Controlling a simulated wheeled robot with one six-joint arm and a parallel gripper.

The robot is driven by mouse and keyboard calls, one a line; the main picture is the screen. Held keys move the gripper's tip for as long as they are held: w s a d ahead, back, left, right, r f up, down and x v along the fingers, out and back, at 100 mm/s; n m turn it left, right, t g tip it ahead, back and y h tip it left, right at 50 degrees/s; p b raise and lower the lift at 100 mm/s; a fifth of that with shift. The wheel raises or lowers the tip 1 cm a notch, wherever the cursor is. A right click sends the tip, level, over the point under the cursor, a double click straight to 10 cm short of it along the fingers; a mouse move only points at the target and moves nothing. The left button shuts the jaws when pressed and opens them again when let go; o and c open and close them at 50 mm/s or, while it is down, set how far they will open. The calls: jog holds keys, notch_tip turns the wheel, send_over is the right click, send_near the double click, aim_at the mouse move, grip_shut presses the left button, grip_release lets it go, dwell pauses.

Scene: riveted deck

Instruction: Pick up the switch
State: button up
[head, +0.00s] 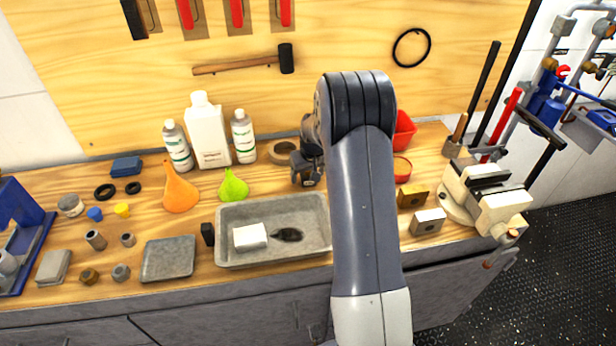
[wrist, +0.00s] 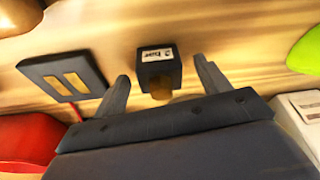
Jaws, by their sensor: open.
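A small black box with a white label and a brass-coloured part at its lower end, which looks like the switch (wrist: 158,66), is at the middle of the wrist view. My gripper (wrist: 162,80) is open, with one finger on each side of the box in the picture. I cannot tell whether the fingers touch it; it does not look gripped. In the head view my gripper (head: 307,178) is low over the bench, behind the grey tray. I cannot make out the switch there; my arm and gripper block part of that area.
A dark plate with two yellow slots (wrist: 65,76) lies left of the box in the wrist view. The grey tray (head: 230,257) holds a white block and a dark object. A green funnel (head: 233,186), a tape roll (head: 278,152) and a red bin (head: 404,128) stand nearby.

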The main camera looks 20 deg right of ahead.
jog(key=shift+c, duration=0.4)
jog(key=c, duration=1.1)
jog(key=shift+r, duration=0.1)
